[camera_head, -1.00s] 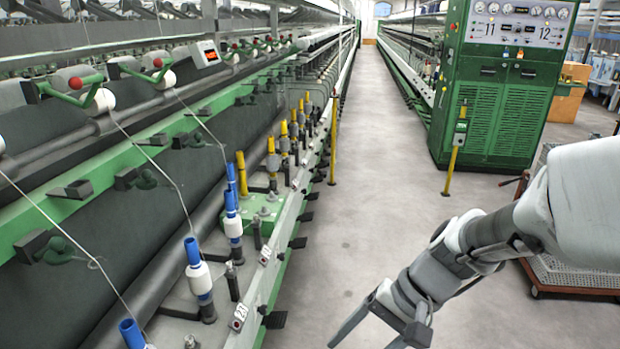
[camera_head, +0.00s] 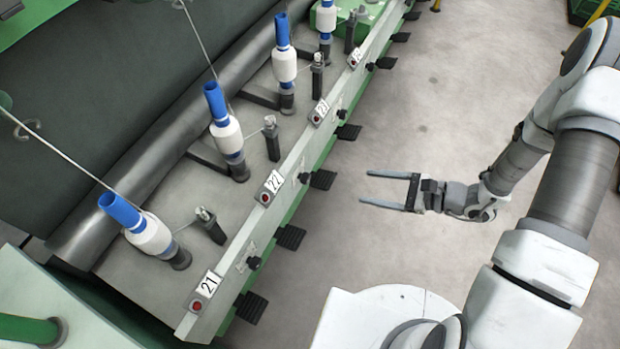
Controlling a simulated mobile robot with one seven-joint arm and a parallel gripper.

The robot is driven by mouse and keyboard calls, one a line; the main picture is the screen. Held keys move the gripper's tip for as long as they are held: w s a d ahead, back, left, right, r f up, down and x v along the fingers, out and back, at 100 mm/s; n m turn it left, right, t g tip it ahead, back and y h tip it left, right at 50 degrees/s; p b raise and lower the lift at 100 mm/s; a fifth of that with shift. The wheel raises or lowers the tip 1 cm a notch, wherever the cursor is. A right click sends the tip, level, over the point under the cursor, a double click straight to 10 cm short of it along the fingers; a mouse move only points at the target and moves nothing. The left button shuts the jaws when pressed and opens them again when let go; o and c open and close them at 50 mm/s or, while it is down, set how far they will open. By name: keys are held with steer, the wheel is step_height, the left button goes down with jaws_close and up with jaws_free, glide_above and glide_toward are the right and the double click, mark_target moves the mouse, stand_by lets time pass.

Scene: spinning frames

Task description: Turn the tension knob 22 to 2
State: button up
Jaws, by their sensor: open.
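The small black tension knob 22 (camera_head: 304,178) sits on the front side of the green machine rail, just right of the white number plate 22 (camera_head: 273,182). Its setting is too small to read. My gripper (camera_head: 366,188) is open and empty over the floor. Its two grey fingers point left toward the rail. It is to the right of the knob and apart from it.
Similar knobs sit by plate 21 (camera_head: 254,263) and by plate 23 (camera_head: 340,114). Black pedals (camera_head: 322,179) stick out from the rail. White bobbins with blue tubes (camera_head: 228,134) stand behind it.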

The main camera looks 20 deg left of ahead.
mark_target(309, 179)
steer(key=shift+m, duration=0.5)
steer(key=b+x, duration=0.1)
steer(key=x, duration=0.5)
steer(key=f+b+x, duration=0.1)
steer(key=x, duration=0.5)
steer(key=d+f+b+x, duration=0.1)
steer(key=x, duration=0.5)
steer(key=shift+w+a+f, duration=0.15)
steer(key=shift+w+a, duration=0.15)
steer(key=shift+a, duration=0.05)
jaws_close()
